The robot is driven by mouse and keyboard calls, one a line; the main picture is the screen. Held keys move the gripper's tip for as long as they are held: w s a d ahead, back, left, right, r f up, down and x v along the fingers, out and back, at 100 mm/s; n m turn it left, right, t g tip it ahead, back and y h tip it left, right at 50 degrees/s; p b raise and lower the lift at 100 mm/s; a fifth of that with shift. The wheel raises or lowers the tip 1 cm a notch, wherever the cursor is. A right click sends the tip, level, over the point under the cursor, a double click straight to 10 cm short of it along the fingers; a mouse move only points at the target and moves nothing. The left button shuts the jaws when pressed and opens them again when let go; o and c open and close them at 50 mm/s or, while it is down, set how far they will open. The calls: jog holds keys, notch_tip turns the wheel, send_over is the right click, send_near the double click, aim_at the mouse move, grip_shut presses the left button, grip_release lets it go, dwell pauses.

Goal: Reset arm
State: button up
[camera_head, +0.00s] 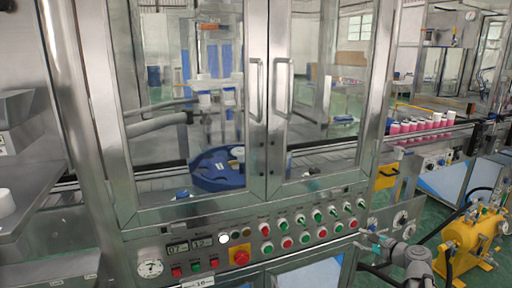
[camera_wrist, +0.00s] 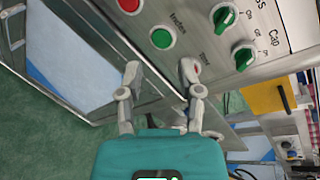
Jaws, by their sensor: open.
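My gripper (camera_wrist: 160,72) is open and empty in the wrist view, its two grey fingers apart in front of the teal gripper body. Its fingertips are close to the lower edge of the control panel (camera_wrist: 215,25), near a green button (camera_wrist: 162,38); I cannot tell whether they touch it. In the head view my gripper (camera_head: 362,242) is at the lower right, in front of the right end of the machine's panel. My grey arm bends down to the bottom edge there.
The crimping machine's glass doors (camera_head: 325,90) are closed, with a blue rotary table (camera_head: 218,170) inside. Pink cans (camera_head: 420,126) stand on a conveyor at right. A yellow pump (camera_head: 468,240) with black hoses stands right of my arm. Green floor shows between them.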

jog(key=s+a+f+n+g, duration=0.2)
jog(key=a+f+n+g, duration=0.2)
jog(key=a+n, duration=0.15)
jog(key=s+a+f+n+g, duration=0.3)
jog(key=a+f+n, duration=0.1)
jog(key=a, duration=0.3)
jog(key=s+a+f+n+g+h, duration=0.6)
jog(key=s+n+h, duration=0.2)
jog(key=s+n, duration=0.25)
notch_tip(320, 180, up, 23)
jog(key=w+p, duration=0.1)
jog(key=p, duration=2.2)
jog(key=shift+d+f, duration=0.1)
jog(key=shift+f, duration=0.05)
